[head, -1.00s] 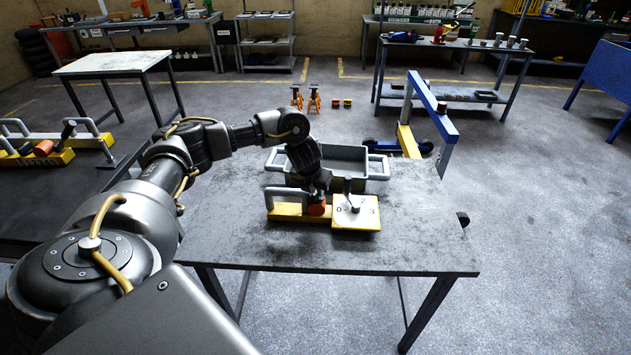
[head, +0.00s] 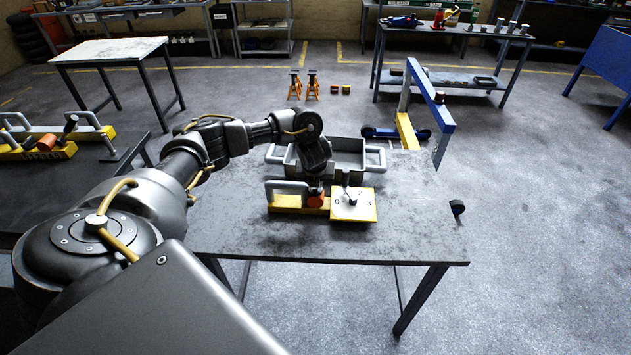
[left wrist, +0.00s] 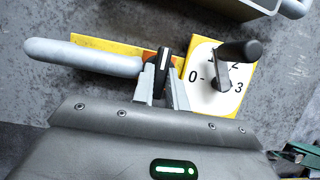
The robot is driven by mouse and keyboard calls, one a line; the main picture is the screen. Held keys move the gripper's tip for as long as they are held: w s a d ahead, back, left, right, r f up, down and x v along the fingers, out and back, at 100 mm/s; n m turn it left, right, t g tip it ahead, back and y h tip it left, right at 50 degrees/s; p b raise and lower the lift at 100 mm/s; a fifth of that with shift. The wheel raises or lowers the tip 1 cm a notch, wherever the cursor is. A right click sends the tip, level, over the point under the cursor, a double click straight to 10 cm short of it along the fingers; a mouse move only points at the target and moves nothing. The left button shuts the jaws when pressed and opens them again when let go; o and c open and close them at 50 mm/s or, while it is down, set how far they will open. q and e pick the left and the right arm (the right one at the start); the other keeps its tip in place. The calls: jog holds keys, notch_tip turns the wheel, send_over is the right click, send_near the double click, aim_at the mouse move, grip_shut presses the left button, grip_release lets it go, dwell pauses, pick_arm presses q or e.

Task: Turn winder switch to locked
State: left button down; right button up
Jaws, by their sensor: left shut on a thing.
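The winder unit has a yellow base (head: 285,202) with a grey handle, and lies on the dark table. Its orange switch body (head: 316,200) sits between the handle and the dial plate. The white dial plate (head: 362,203), marked with numbers including 0 and 3, carries a dark crank, which shows larger in the left wrist view (left wrist: 240,51). My left gripper (head: 317,188) reaches down onto the switch. In the left wrist view my left gripper (left wrist: 164,80) is shut on the black switch lever (left wrist: 163,58), which bears a white line. The fingers hide part of it. My right gripper is out of view.
A grey tray (head: 377,172) with handles stands just behind the unit. A blue and yellow frame (head: 431,93) rises behind the table. The table's front and right surface (head: 410,225) is clear. A similar unit (head: 45,152) lies on a bench at left.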

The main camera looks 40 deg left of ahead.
pick_arm(q)
jog(key=c, duration=1.4)
grip_release()
jog(key=shift+r, duration=0.1)
jog(key=shift+s+d+r, duration=0.1)
jog(key=shift+r, duration=0.25)
jog(key=p+v, duration=0.3)
jog(key=v, duration=0.7)
jog(key=shift+p, duration=0.3)
jog(key=shift+f, duration=0.15)
